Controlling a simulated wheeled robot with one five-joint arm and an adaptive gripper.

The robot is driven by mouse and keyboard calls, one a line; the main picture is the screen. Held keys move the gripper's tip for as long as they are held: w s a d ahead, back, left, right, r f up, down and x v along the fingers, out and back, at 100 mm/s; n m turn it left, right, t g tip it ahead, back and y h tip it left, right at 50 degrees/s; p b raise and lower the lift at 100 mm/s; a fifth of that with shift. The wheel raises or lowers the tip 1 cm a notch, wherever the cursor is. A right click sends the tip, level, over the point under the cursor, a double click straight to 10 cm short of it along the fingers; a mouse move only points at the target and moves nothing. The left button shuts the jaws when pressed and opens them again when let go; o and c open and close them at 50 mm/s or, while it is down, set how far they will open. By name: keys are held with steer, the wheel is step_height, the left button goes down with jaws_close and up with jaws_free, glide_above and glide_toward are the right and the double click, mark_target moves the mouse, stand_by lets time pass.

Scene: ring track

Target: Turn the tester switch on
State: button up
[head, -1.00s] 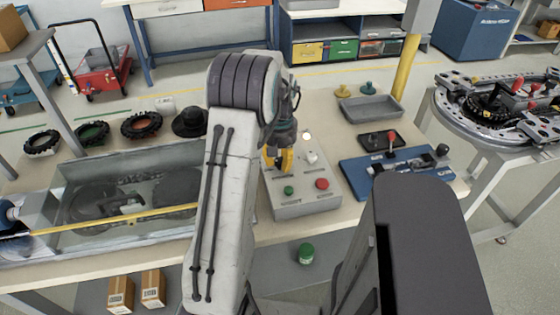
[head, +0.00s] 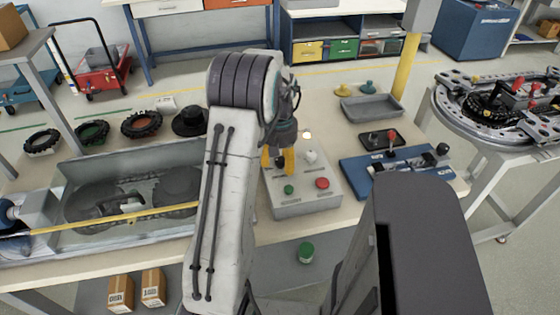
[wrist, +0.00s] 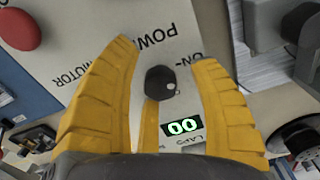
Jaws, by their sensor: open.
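The tester (head: 308,203) is a grey box on the bench, with a green button (head: 288,189), a red button (head: 322,183) and a white knob-like part (head: 310,157) on top. In the wrist view its panel (wrist: 110,62) carries the words POWER and MOTOR and a lit display (wrist: 181,126) reading 00. A round black switch knob (wrist: 160,80) sits by the POWER lettering. My gripper (wrist: 163,54) is open, with its yellow fingers on either side of the knob. Contact cannot be told. In the head view my gripper (head: 284,161) points down over the tester's back left and hides the knob.
A blue fixture (head: 398,172) stands right of the tester, with a grey tray (head: 371,108) behind. Black tyres (head: 141,124) and a dark hat-like part (head: 190,122) line the bench's back left.

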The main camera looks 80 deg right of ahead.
mark_target(280, 159)
step_height(280, 159, up, 12)
stand_by(0.9)
stand_by(0.7)
